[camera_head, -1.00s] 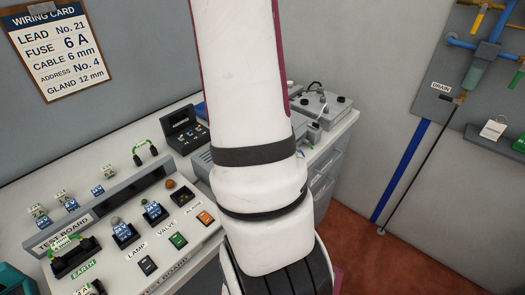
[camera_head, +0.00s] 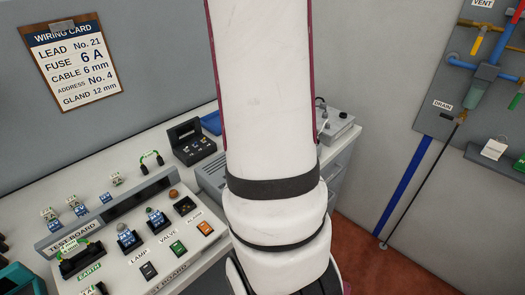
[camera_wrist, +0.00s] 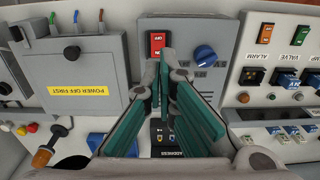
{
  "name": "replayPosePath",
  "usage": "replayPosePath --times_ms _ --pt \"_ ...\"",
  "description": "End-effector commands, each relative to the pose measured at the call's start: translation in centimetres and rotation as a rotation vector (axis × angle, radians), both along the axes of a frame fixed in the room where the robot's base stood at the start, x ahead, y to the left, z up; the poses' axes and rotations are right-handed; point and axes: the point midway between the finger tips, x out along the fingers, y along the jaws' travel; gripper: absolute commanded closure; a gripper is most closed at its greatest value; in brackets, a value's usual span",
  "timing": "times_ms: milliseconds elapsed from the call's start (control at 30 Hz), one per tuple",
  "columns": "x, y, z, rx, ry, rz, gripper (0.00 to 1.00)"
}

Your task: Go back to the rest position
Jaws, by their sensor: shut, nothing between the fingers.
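My gripper (camera_wrist: 164,72) shows in the wrist view with its teal finger pads drawn together at the tips. Nothing is held between them. The fingertips lie in front of a grey panel (camera_wrist: 200,83) with a red switch (camera_wrist: 157,42) and a blue knob (camera_wrist: 205,55). In the head view my white arm crosses the middle from top to bottom, and the gripper is out of that picture. The arm hides part of the bench (camera_head: 130,164) behind it.
The wrist view shows a grey box labelled POWER OFF FIRST (camera_wrist: 77,72), an amber-topped post (camera_wrist: 42,157) and an ADDRESS block (camera_wrist: 168,148). The head view shows the test board (camera_head: 110,217), a wiring card (camera_head: 73,62) and, right, a pipe panel (camera_head: 440,90). Open floor (camera_head: 410,268) lies right of the bench.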

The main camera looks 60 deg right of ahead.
Motion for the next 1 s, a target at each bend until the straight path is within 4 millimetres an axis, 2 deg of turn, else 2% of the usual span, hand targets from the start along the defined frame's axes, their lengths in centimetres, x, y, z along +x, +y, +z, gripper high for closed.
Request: replayPosePath --times_ms 33,200,567,667,767,900,1000 --pt "0.0 0.0 0.9 -0.003 -0.002 0.002 1.00" --pt "0.0 0.0 2.6 -0.002 -0.002 0.000 1.00" --pt "-0.1 0.0 3.1 0.000 0.001 0.000 1.00" --pt "0.8 1.1 3.8 -0.005 -0.016 0.012 1.00" --pt "2.8 3.9 5.3 -0.016 -0.057 0.041 1.00" --pt "5.7 10.2 8.3 -0.032 -0.138 0.097 1.00" --pt "6.8 15.1 10.2 -0.043 -0.196 0.140 1.00"
